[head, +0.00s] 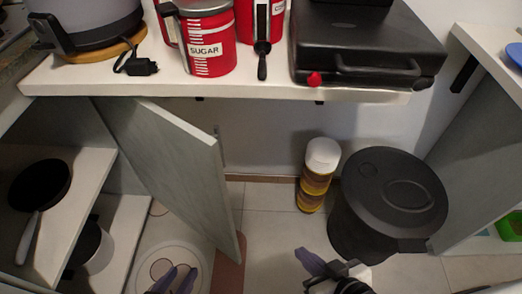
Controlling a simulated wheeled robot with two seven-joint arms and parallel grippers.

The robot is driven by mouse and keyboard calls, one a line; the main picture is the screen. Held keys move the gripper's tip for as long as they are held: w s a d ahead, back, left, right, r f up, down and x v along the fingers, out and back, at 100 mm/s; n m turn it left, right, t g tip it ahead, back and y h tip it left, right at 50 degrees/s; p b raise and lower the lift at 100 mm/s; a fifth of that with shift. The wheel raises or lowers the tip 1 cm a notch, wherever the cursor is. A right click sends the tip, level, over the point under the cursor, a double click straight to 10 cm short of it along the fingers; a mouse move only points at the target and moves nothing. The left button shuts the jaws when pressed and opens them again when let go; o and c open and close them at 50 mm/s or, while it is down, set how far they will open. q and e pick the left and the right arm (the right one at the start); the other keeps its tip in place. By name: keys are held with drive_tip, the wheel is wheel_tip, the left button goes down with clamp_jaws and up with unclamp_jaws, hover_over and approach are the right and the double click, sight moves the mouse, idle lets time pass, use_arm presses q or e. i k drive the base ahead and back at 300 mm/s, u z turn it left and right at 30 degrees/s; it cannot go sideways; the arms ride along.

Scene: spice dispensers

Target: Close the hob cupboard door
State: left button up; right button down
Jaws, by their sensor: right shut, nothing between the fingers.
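The cupboard door (178,165) is a pale grey-green panel standing open, swung away from the left cupboard (88,165) below the counter. The cupboard's shelves and contents show to the left of the door. I cannot see a hob here. My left gripper (174,280) is at the bottom edge, left of the door's lower free end, with its purple fingertips apart and nothing seen between them. My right gripper (312,264) is at the bottom centre, right of the door and apart from it, shut and empty.
A black pan (40,187) and a pot (92,248) are in the cupboard. A round white device (165,262) lies on the floor by the door. A stacked spice dispenser (315,178) and a black bin (390,200) stand right. The counter (240,88) overhangs the door's top.

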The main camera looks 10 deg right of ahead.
sight(181, 165)
drive_tip(key=z, duration=1.1)
drive_tip(key=k, duration=0.65)
drive_tip(key=u, duration=1.2)
drive_tip(key=i, duration=0.5)
